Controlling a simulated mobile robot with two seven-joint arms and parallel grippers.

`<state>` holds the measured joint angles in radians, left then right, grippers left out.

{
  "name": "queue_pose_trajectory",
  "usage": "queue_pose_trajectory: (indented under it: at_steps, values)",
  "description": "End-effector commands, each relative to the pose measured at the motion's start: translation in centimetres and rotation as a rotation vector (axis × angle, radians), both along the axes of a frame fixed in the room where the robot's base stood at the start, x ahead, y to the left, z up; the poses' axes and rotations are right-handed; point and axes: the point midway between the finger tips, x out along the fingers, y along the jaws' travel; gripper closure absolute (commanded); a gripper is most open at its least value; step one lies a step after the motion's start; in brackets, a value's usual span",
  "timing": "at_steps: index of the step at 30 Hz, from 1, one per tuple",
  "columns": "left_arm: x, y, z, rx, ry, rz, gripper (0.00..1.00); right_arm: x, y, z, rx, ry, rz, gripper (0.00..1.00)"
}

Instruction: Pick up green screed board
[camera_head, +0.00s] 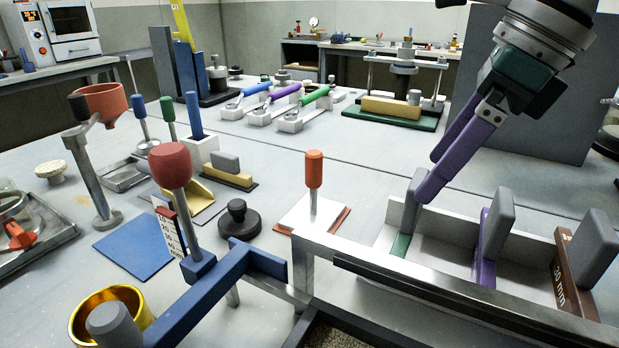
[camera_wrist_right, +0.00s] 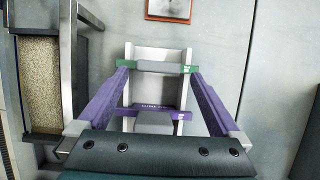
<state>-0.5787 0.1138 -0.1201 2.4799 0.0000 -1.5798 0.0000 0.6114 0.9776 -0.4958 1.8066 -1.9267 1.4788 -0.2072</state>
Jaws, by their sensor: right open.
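The green screed board (camera_head: 401,245) stands upright in the leftmost place of a pale rack (camera_head: 432,258), its grey handle (camera_head: 412,200) on top. My right gripper (camera_head: 431,176) comes down from the upper right, its purple fingers open, with the tips close to this handle. In the right wrist view the green board (camera_wrist_right: 182,68) lies across the picture between the tips of my open right gripper (camera_wrist_right: 158,74). I cannot tell whether the fingers touch it. My left gripper is not in view.
A purple board (camera_head: 485,252) and a brown board (camera_head: 567,278) stand in the same rack. A metal rail (camera_head: 440,290) runs in front. An orange-handled tool (camera_head: 314,172) stands on a white block to the left. The table behind the rack is mostly clear.

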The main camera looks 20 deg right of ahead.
Motion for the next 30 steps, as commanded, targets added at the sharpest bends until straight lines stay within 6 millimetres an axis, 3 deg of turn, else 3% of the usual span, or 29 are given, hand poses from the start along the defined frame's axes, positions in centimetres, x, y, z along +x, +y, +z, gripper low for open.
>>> queue_pose_trajectory:
  at_steps: [15,24,30]
  values:
    - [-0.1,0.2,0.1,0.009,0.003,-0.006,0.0,2.1,2.1,-6.1,0.009,0.001,0.001,0.0]
    - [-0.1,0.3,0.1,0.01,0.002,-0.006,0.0,2.3,2.2,-6.8,0.005,-0.002,0.001,0.0]
    - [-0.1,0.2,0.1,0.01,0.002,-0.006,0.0,2.3,2.2,-6.8,0.005,-0.002,0.001,0.2]
